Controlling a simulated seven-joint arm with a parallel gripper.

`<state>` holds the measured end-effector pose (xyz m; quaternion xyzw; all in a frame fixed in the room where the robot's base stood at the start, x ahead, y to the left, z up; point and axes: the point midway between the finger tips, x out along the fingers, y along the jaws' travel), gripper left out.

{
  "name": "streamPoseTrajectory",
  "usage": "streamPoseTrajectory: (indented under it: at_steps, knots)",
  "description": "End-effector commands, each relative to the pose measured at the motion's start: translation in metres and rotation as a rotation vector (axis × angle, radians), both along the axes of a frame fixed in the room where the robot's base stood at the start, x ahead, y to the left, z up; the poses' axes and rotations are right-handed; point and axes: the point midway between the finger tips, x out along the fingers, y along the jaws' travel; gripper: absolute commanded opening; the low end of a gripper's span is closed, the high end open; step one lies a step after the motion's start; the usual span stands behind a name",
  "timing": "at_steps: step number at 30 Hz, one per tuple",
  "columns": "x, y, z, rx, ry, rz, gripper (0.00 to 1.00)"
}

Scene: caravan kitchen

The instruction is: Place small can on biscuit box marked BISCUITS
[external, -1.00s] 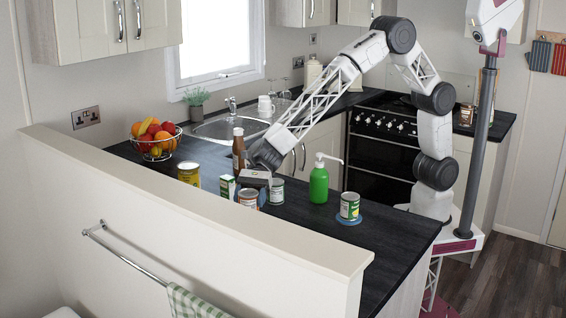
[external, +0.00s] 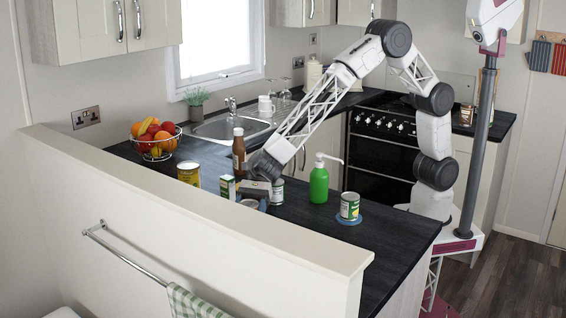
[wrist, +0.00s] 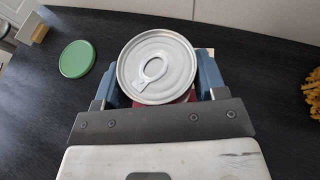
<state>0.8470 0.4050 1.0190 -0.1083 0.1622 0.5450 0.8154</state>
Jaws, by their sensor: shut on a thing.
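My gripper (external: 254,194) is low over the counter, with its fingers on both sides of a small can (external: 249,204). In the wrist view, the can's silver lid with a ring pull (wrist: 157,68) sits between the two blue-grey fingers (wrist: 158,82). Some red shows just below the lid. In the external view the gripper hides most of this can. A small green and white box (external: 227,187) stands upright just left of the gripper. I cannot read BISCUITS on any box.
A green pump bottle (external: 319,184) and a can (external: 350,206) on a blue disc are right. A green disc (wrist: 77,59) lies flat in the wrist view.

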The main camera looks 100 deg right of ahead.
Motion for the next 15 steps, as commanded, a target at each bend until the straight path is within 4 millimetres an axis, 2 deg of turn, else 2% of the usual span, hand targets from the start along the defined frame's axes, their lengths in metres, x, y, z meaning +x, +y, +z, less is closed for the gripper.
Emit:
streamPoseTrajectory:
  at_steps: [7,8,12,15]
  knots:
    - [0.0001,0.0001,-0.0025,0.000,0.000,0.000,0.35]
    - [0.0001,0.0000,-0.0027,0.000,0.000,0.000,0.68]
    - [0.0001,0.0001,-0.0026,0.000,0.000,0.000,0.89]
    - [0.0001,0.0001,-0.0026,0.000,0.000,0.000,0.90]
